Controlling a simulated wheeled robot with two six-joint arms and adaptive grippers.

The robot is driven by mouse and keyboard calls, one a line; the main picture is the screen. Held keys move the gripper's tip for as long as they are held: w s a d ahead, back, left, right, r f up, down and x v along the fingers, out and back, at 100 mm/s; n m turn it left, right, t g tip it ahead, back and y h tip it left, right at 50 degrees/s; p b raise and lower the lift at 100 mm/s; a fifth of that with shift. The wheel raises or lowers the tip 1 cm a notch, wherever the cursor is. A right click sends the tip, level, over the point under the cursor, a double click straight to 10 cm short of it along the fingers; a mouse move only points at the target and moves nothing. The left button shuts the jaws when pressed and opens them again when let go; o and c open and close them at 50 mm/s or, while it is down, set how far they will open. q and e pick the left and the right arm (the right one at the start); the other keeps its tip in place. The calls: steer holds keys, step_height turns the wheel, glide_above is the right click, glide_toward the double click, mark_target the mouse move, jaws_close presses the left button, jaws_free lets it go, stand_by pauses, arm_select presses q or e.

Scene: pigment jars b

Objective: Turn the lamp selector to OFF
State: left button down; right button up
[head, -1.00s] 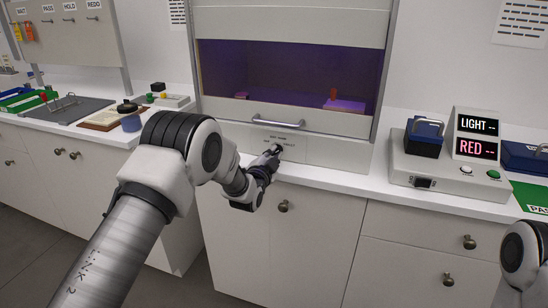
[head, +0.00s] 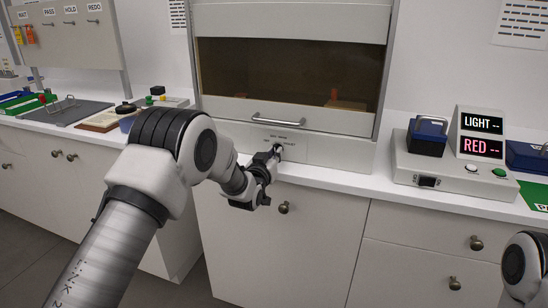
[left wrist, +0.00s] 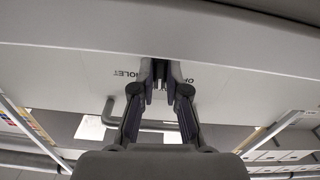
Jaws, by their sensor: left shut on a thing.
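The lamp selector (head: 279,148) is a small dark knob on the pale panel under the booth window, largely hidden by the gripper. My left gripper (head: 275,154) reaches it from the front and is shut on it. In the left wrist view its two fingers (left wrist: 160,78) close around the dark knob at the panel. Upside-down lettering shows beside the fingers, VIOLET to the left and a partly hidden word starting with O to the right. The booth window (head: 290,75) shows a dim brownish interior without violet glow. My right gripper is out of the frame.
A bar handle (head: 278,121) sits just above the selector. A display box (head: 480,135) reading LIGHT and RED stands at the right with a blue padlock-shaped block (head: 427,137) beside it. A grey tray (head: 70,113) and a dark-lidded jar (head: 126,108) are on the left counter.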

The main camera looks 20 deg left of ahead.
arm_select(q)
steer(key=n, duration=0.2)
steer(key=n+b, duration=0.1)
steer(key=n, duration=0.2)
steer(key=shift+f+n, duration=0.2)
steer(key=shift+n, duration=0.1)
steer(key=n, duration=0.5)
steer(key=shift+d+b, duration=0.1)
steer(key=shift+b, duration=0.25)
steer(key=shift+n, duration=0.3)
steer(key=c, duration=1.2)
jaws_free()
steer(key=shift+w+d+r, duration=0.1)
steer(key=s, duration=1.2)
steer(key=shift+a, duration=0.25)
